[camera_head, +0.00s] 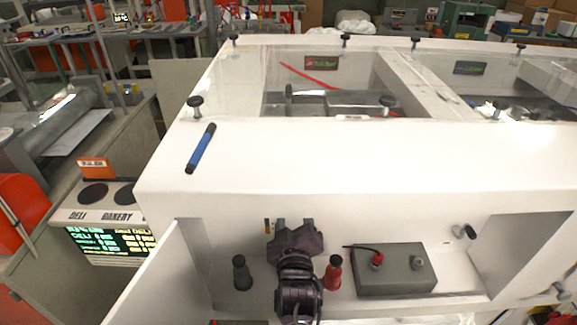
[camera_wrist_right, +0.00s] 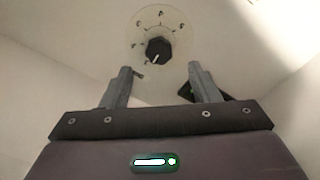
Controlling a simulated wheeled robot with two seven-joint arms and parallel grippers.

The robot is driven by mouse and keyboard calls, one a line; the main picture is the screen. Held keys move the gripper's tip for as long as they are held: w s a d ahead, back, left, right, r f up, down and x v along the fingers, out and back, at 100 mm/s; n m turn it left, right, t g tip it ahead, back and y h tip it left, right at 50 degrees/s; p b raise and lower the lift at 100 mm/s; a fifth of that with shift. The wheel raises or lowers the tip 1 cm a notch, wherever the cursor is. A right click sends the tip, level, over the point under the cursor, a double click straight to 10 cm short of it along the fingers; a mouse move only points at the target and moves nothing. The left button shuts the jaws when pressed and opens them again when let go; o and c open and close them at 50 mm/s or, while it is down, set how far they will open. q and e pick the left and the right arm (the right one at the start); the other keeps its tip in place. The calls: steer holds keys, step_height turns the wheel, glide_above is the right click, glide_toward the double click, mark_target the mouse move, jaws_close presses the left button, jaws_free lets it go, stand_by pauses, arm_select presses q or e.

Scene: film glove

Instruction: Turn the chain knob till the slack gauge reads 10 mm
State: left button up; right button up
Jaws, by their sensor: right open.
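In the right wrist view, a black knob (camera_wrist_right: 158,49) sits at the centre of a pale round dial (camera_wrist_right: 160,20) with dark marks, on a white wall. A light pointer line on the knob points down and slightly left. My right gripper (camera_wrist_right: 159,68) is open and empty; its two fingers stand apart below the knob, not around it. In the head view, my dark arm reaches into the white cabinet and hides the knob. No readable slack gauge shows; a small yellow and black strip (camera_head: 269,226) is partly hidden behind the arm. My left gripper is out of view.
The white cabinet (camera_head: 330,160) has an open bay. Inside stand a black bottle-like piece (camera_head: 242,272), a red one (camera_head: 333,273) and a grey box (camera_head: 397,270) with a red-topped knob. A blue marker (camera_head: 200,148) lies on top. A dark piece (camera_wrist_right: 213,93) shows behind one finger.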

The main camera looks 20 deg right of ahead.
steer(key=p+x, duration=0.1)
steer(key=x, duration=0.6)
steer(key=shift+w+d+f, duration=0.1)
steer(key=shift+w+d, duration=0.1)
steer(key=shift+w, duration=0.15)
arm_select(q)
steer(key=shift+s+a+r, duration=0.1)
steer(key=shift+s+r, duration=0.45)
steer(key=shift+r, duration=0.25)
arm_select(e)
steer(key=c, duration=1)
steer(key=shift+o, duration=0.2)
